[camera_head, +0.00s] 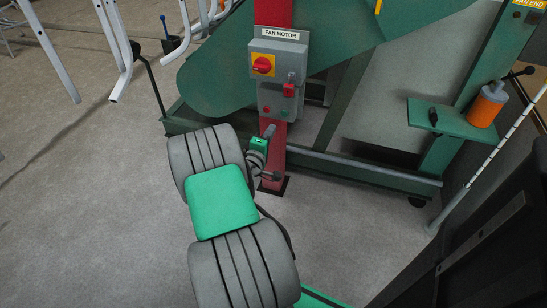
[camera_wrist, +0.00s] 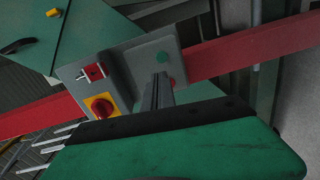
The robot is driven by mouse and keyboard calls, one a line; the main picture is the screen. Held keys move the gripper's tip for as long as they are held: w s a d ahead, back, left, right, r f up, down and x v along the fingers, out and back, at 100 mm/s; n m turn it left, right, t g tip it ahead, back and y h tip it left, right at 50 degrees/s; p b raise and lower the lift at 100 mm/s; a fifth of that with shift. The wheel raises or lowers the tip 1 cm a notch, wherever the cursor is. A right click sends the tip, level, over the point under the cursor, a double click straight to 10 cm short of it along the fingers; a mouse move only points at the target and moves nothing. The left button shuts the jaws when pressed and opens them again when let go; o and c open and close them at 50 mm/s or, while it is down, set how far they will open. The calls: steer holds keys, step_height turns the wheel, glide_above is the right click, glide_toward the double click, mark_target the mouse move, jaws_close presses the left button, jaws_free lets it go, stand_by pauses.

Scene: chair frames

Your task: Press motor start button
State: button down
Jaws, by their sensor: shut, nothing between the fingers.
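The grey FAN MOTOR control box (camera_head: 280,58) is mounted on a red post. It carries a red rotary switch on a yellow plate (camera_head: 263,65). A smaller grey box below it (camera_head: 272,97) bears a red part (camera_head: 289,90). In the wrist view, a round green button (camera_wrist: 162,56) shows on the grey panel, just beyond my fingertips. The red-and-yellow rotary switch (camera_wrist: 101,106) is left of the fingers. My gripper (camera_head: 269,131) is shut and empty, just below the smaller box. Its shut fingers (camera_wrist: 161,78) point at the panel; contact cannot be told.
The red post (camera_head: 274,160) stands among green machine frames (camera_head: 350,170). A green shelf (camera_head: 455,120) holds an orange cylinder (camera_head: 488,103) at right. White metal tubes (camera_head: 115,45) hang at upper left. Open grey floor (camera_head: 80,210) lies left of my arm.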

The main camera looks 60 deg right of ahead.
mark_target(284, 114)
steer(key=shift+n+h, duration=0.3)
steer(key=shift+n, duration=0.3)
steer(key=d, duration=0.2)
steer(key=d+p, duration=0.1)
steer(key=d, duration=0.2)
steer(key=d+f, duration=0.1)
steer(key=d, duration=0.2)
steer(key=shift+w+d+f, duration=0.1)
steer(key=shift+w+d, duration=0.05)
steer(key=shift+d, duration=0.05)
steer(key=shift+w+d, duration=0.1)
steer(key=shift+d, duration=0.5)
steer(key=shift+s+a, duration=0.25)
steer(key=shift+a, duration=1.1)
steer(key=shift+s+a, duration=0.2)
steer(key=shift+a, duration=1.15)
